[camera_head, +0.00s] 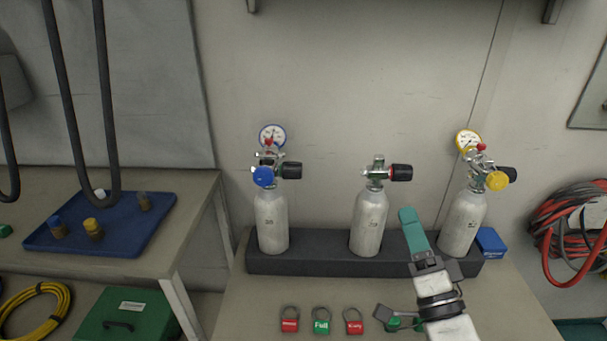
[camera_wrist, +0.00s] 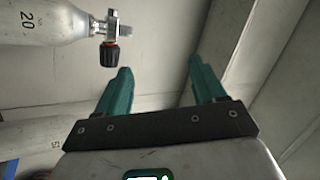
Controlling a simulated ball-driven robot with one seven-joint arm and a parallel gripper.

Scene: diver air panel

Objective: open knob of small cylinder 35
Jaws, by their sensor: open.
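Three small white cylinders stand upright in a dark rack. The left one (camera_head: 271,222) carries a number that looks like 35, though it is small. It has a black knob (camera_head: 291,170) pointing right, plus a blue cap and a gauge. The middle cylinder (camera_head: 368,225) has a black knob with a red ring (camera_head: 401,173); its number is hard to read here. The wrist view shows a cylinder marked 20 (camera_wrist: 45,22) with a similar knob (camera_wrist: 110,54). My gripper (camera_head: 408,212), teal-fingered, is open and empty, between the middle and right cylinders, below the knobs. It also shows in the wrist view (camera_wrist: 158,78).
The right cylinder (camera_head: 462,222) has a yellow cap (camera_head: 497,181) and a gauge. The rack (camera_head: 320,265) sits on a bench with several padlock tags in front. A blue box (camera_head: 490,242) is at right. A blue tray (camera_head: 120,240) with fittings is on the left table.

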